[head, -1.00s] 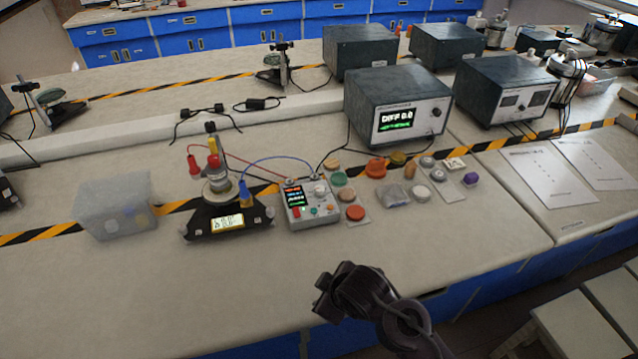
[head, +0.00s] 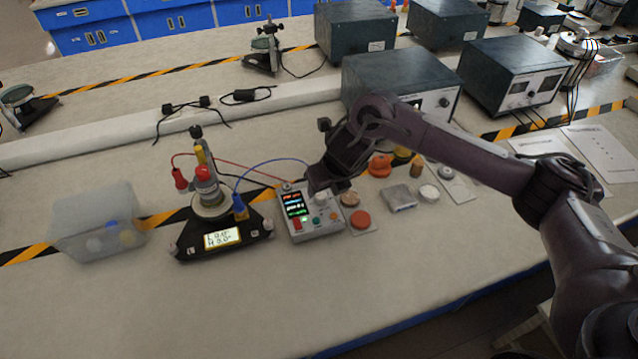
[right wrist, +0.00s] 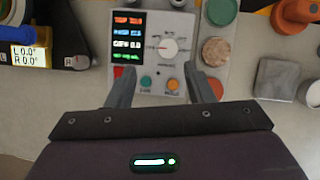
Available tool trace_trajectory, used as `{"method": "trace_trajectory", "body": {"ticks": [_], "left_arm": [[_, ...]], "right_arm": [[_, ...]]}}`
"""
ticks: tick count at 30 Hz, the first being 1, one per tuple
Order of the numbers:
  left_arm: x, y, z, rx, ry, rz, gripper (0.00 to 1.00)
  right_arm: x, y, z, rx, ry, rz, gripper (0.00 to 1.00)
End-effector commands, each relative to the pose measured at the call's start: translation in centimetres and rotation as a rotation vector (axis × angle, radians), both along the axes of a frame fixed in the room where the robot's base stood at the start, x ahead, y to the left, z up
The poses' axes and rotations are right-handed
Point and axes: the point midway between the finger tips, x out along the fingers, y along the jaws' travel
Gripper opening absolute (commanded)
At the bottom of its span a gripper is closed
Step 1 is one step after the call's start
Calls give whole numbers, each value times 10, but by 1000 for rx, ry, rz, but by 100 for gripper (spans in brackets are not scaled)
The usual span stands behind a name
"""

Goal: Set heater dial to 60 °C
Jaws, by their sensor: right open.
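The heater control box (head: 309,222) is a small light grey unit on the bench, with a lit multi-line display (head: 293,204); its digits are too small to read surely. In the right wrist view its white dial (right wrist: 168,47) has a red pointer mark, with coloured buttons below. My right gripper (head: 322,185) reaches in from the right, over the upper right of the box. In the right wrist view its two fingers (right wrist: 159,85) are apart, with the dial ahead between them and nothing held. My left gripper is not in view.
A black device with a small screen (head: 222,238) and cabled posts stands left of the box. A clear bin (head: 98,225) is further left. Coloured discs, including an orange one (head: 361,219), lie right of the box. Dark instrument cases (head: 400,75) stand behind. The front bench is clear.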

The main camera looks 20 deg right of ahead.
Motion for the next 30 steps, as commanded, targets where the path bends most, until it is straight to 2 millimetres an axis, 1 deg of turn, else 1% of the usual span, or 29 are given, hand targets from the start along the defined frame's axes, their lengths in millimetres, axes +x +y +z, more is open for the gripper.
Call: {"method": "trace_trajectory", "body": {"ticks": [1, 5, 12, 15, 18, 22, 29, 30], "left_arm": [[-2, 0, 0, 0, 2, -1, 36], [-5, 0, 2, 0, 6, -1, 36], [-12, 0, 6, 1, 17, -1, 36], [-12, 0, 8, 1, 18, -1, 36], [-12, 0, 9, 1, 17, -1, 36], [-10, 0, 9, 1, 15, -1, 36], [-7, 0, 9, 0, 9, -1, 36], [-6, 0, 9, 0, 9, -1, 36]], "right_arm": [[2, -7, 2, -20, 4, 12, 48], [5, -12, -5, -36, 13, 25, 48], [19, -7, -40, -34, 13, 21, 48], [24, -6, -53, -32, 12, 21, 48], [28, -5, -62, -32, 10, 22, 48], [30, -4, -67, -33, 9, 22, 48], [31, -4, -68, -32, 8, 22, 48], [31, -4, -68, -32, 8, 22, 42]]}}
